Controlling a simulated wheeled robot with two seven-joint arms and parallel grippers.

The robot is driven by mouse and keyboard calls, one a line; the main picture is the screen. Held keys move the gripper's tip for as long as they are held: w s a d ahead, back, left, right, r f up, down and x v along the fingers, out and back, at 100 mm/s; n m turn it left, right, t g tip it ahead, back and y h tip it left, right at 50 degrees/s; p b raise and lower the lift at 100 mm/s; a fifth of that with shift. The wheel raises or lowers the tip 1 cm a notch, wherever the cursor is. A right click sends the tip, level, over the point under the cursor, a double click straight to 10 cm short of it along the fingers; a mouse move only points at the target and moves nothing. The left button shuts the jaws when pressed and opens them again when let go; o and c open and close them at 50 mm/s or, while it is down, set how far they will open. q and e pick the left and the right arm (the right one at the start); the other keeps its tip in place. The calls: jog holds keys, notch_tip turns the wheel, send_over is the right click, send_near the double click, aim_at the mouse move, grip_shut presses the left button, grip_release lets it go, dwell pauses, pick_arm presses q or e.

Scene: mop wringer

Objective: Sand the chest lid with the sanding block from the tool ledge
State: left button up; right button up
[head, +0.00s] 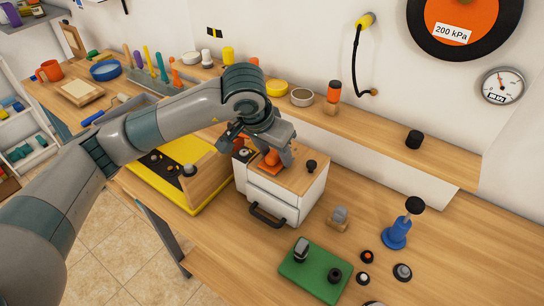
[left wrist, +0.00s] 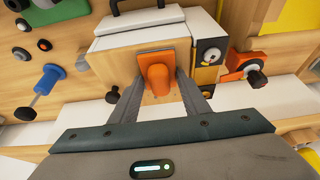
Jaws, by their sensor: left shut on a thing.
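The chest (head: 271,200) is a white box with a dark front handle and a wooden lid (head: 309,176), standing on the workbench. The sanding block (head: 269,161) is orange, with an upright grip and a flat plate. My left gripper (head: 272,148) is shut on the grip, above the lid. In the left wrist view the fingers sit on both sides of the block (left wrist: 155,78), and its plate lies over the lid (left wrist: 118,66), seemingly flat on it. The gripper hides part of the lid in the head view. My right gripper is not in view.
The tool ledge (head: 385,138) runs along the wall behind the chest. A green board (head: 308,278) with knobs, a blue-based post (head: 397,234) and several small knobs lie to the right. A yellow-edged panel (head: 178,147) stands close on the left.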

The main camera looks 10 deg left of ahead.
pick_arm(q)
jog(key=shift+w+d+b, duration=0.3)
jog(key=shift+w+b, duration=0.05)
jog(key=shift+w, duration=0.3)
jog(key=shift+w, duration=0.1)
jog(key=shift+w+d+f+b, duration=0.15)
jog(key=shift+w+d+b, duration=0.15)
jog(key=shift+w+b, duration=0.35)
jog(key=shift+w+d, duration=0.25)
jog(key=shift+w, duration=0.3)
jog(key=shift+w+b, duration=0.1)
jog(key=shift+b, duration=0.25)
jog(key=shift+w+d+b, duration=0.2)
jog(key=shift+w+b, duration=0.1)
jog(key=shift+w, duration=0.2)
jog(key=shift+w+d+b, duration=0.2)
jog(key=shift+w+b, duration=0.1)
jog(key=shift+w, duration=0.15)
jog(key=shift+w+a, duration=0.15)
jog(key=shift+a, duration=0.05)
